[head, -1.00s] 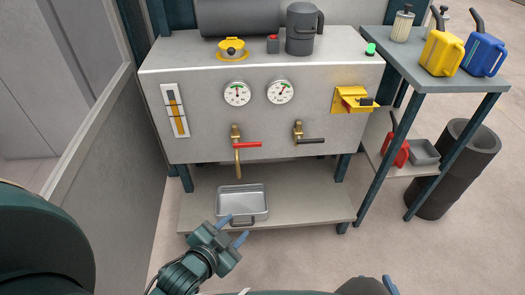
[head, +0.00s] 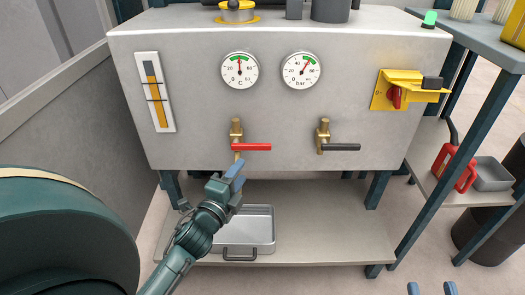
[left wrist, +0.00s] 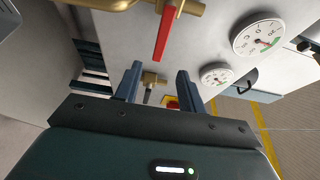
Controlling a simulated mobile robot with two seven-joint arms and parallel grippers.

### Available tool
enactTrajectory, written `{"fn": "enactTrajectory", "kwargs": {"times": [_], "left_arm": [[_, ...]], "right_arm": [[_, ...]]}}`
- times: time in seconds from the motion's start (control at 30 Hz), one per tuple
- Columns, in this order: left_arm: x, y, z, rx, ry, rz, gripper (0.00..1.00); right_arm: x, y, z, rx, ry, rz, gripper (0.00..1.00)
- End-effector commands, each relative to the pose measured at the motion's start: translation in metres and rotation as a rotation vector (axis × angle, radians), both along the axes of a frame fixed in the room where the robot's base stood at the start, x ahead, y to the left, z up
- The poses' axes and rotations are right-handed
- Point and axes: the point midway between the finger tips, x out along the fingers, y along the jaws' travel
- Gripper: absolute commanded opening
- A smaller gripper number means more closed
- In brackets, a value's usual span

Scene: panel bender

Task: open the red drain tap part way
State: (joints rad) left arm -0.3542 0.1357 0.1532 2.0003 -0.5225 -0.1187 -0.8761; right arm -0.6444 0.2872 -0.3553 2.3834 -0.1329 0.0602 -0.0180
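The red drain tap has a brass body (head: 236,130) on the panel's lower left and a red lever (head: 252,147) pointing horizontally right. In the left wrist view the red lever (left wrist: 164,35) shows ahead of the fingers, near the top. My left gripper (head: 234,175) is just below the tap in the head view; its blue fingers (left wrist: 158,82) are apart with nothing between them. It appears clear of the lever. The brass outlet pipe is partly hidden behind this gripper. My right gripper (head: 431,289) shows only two separated blue fingertips at the bottom edge.
A second tap with a black lever (head: 340,147) sits to the right. Two gauges (head: 239,70) are above. A metal tray (head: 262,229) stands on the lower shelf (head: 330,225), behind my left gripper. A yellow bracket with a red switch (head: 396,97) is at right.

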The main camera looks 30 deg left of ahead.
Motion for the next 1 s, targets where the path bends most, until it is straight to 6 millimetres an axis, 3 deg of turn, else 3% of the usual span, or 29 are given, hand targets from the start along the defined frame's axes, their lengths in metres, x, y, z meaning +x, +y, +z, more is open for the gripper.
{"fn": "enactTrajectory", "kwargs": {"times": [0.4,0.6,1.0], "left_arm": [[0.081,0.012,-0.001,-0.002,-0.001,-0.001,0.4],[0.111,0.017,-0.001,-0.003,0.001,-0.001,0.4],[0.123,0.019,0.0,-0.004,0.002,-0.001,0.4]], "right_arm": [[0.001,0.003,-0.003,0.053,-0.002,0.022,0.36],[0.001,0.005,-0.002,0.079,-0.003,0.032,0.36],[0.001,0.005,-0.002,0.093,0.003,0.037,0.36]]}}
